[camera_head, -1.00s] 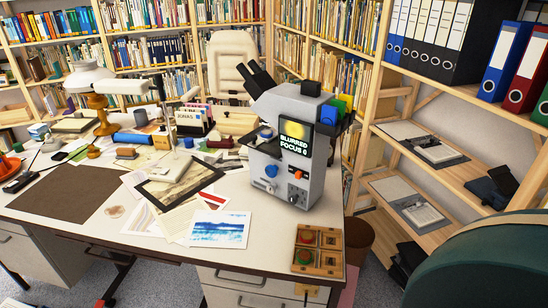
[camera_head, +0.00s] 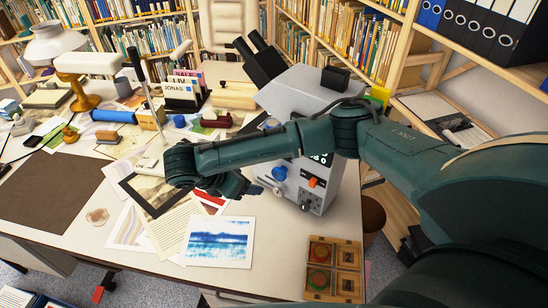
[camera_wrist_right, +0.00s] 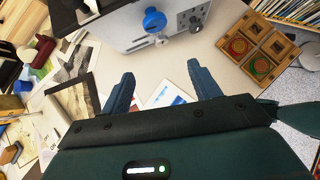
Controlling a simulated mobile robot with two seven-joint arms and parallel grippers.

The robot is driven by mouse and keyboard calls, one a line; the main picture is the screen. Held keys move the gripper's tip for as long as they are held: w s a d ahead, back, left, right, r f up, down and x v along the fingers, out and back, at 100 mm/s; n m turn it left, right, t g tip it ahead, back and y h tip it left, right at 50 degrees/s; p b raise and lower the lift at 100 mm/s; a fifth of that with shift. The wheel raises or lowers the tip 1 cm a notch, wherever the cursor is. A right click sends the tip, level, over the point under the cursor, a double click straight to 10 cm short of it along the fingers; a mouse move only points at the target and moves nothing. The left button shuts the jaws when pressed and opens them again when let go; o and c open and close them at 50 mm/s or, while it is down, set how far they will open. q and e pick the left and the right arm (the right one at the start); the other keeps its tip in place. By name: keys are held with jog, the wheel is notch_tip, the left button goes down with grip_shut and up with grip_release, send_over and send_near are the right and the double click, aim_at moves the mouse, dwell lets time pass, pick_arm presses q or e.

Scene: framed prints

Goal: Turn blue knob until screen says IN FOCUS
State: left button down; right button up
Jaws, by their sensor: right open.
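The grey microscope (camera_head: 318,193) stands on the white desk, with black eyepieces at its upper left. Its blue knob (camera_head: 279,174) is on the front face, just below my right forearm; it also shows at the top of the right wrist view (camera_wrist_right: 154,18). The screen (camera_head: 322,159) is mostly hidden behind my arm; only a fragment of green text shows. My right gripper (camera_wrist_right: 158,82) is open and empty, its two fingers pointing toward the microscope front, apart from the knob. My left gripper is not in view.
An orange switch (camera_head: 314,182) and a dark knob sit right of the blue knob. A wooden box (camera_head: 333,268) with red and green discs lies at the desk's front right. Prints and papers (camera_head: 218,241) lie before the microscope. A lamp (camera_head: 62,48) stands at the left.

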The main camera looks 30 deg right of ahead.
jog(key=w+d+r, duration=0.1)
jog(key=d+r, duration=0.1)
send_near(277, 175)
jog(key=shift+f, duration=1.25)
jog(key=shift+h, duration=0.4)
jog(key=shift+d+r+x, duration=0.1)
jog(key=shift+r+x, duration=0.05)
jog(key=shift+x, duration=1.1)
jog(key=shift+d+r+x, duration=0.1)
jog(key=shift+d+x, duration=0.05)
jog(key=shift+x, duration=1.15)
jog(key=shift+d+r+x, duration=0.1)
jog(key=shift+r+x, duration=0.05)
jog(key=shift+x, duration=1.1)
jog(key=shift+w, duration=0.15)
jog(key=shift+c, duration=0.2)
jog(key=c, duration=0.9)
